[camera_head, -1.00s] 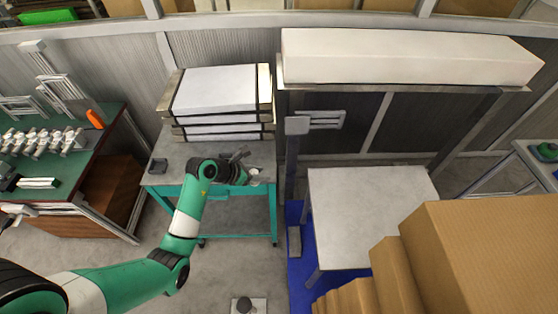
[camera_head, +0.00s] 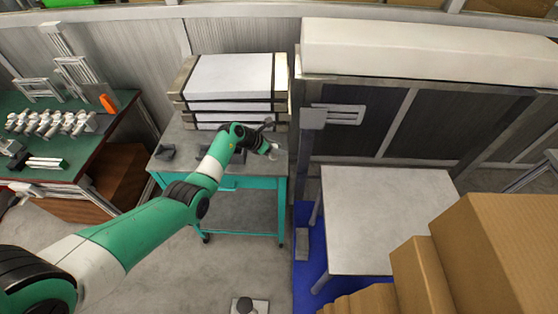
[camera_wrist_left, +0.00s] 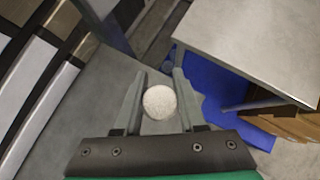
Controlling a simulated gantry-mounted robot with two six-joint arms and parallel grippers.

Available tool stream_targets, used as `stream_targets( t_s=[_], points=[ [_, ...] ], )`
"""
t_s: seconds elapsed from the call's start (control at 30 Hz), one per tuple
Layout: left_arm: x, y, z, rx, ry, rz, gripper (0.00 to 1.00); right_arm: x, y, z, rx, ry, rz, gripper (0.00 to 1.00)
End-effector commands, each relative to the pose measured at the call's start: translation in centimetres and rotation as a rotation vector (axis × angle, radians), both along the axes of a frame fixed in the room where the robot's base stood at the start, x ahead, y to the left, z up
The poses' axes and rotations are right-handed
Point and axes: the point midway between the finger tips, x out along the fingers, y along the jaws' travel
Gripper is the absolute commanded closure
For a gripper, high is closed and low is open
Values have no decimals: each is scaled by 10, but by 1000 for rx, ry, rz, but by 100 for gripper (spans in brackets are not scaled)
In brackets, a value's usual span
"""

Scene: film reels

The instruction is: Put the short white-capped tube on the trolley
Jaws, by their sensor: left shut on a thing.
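The trolley (camera_head: 268,183) has a grey top and a teal frame; its grey top also shows in the left wrist view (camera_wrist_left: 68,125). My left gripper (camera_head: 272,148) is over the right part of the trolley top. In the left wrist view my left gripper (camera_wrist_left: 160,80) is shut on the white-capped tube, whose round speckled white cap (camera_wrist_left: 159,102) shows end-on between the fingers. The tube's body is hidden under the cap. I cannot tell whether its bottom touches the trolley top. My right gripper is not in view.
White flat boxes (camera_head: 235,78) are stacked at the back of the trolley. A green workbench (camera_head: 75,150) is at left.

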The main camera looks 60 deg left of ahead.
Motion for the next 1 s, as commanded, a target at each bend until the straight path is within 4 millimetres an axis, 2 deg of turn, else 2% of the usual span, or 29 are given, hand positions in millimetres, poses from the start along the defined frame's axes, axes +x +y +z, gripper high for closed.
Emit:
stream_targets(
  t_s=[0.03,0.17,0.23,0.43,0.83,0.87,1.0],
  points=[
    [2,2,-5,-1,0,1,100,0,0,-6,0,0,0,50],
    [2,3,-4,-1,0,1,100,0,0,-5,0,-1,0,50],
    [4,6,-10,-1,-1,1,100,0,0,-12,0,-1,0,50],
    [5,8,-42,-1,1,0,100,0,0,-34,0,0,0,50],
    [5,8,-46,-1,1,1,100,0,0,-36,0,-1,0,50],
    [5,8,-45,-1,1,1,57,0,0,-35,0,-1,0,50],
    [5,7,-44,-2,1,1,32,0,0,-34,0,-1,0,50]
  ],
)
